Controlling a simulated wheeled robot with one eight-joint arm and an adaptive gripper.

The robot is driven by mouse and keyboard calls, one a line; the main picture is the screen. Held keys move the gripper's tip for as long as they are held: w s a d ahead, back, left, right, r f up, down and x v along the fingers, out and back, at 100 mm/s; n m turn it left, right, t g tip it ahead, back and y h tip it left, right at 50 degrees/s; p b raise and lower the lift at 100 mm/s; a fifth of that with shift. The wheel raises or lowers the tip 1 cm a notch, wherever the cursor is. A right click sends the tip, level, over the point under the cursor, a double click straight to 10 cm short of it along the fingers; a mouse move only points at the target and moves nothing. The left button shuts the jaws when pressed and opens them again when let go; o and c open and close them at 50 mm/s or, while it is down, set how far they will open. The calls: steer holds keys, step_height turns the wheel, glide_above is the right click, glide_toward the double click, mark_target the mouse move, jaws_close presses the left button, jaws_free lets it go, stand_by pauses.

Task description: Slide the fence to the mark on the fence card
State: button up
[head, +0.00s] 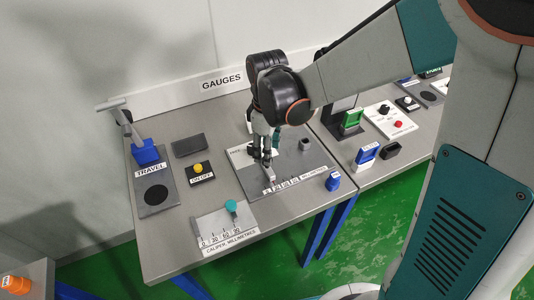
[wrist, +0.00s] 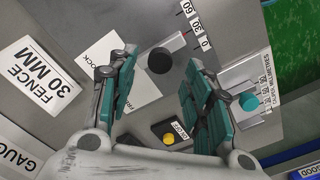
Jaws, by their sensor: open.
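The fence card (wrist: 41,80) reads "FENCE 30 MM" at the left of the wrist view. A dark round knob (wrist: 160,61) shows between the fingertips of my open gripper (wrist: 158,66); no contact is visible. A pale bar with a red line (wrist: 183,38), seemingly the fence, runs from the knob toward a white scale (wrist: 196,24) marked 60, 30 and 0. The red line lies near the 0 to 30 stretch; its exact reading is unclear. In the head view my gripper (head: 263,150) is over the grey fence plate (head: 305,160), hiding part of it.
A caliper scale (head: 225,232) with a teal knob (head: 231,206) is at the table's front. An on/off box with a yellow button (head: 198,168) and a travel plate (head: 154,192) are left.

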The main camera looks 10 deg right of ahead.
step_height(320, 180, up, 9)
steer(key=shift+f, duration=0.15)
steer(key=shift+s, duration=0.1)
stand_by(0.4)
steer(key=s+d+r+m+t, duration=0.2)
steer(key=s+d+m+t, duration=0.1)
steer(key=s+d+m, duration=0.2)
steer(key=s+d+r+m+t, duration=0.3)
steer(key=s+d+m+t, duration=0.1)
steer(key=s+d+m, duration=0.2)
steer(key=s+m, duration=0.1)
steer(key=s, duration=0.1)
steer(key=shift+s+d, duration=0.3)
steer(key=shift+s, duration=0.05)
steer(key=shift+o, duration=0.4)
stand_by(2.2)
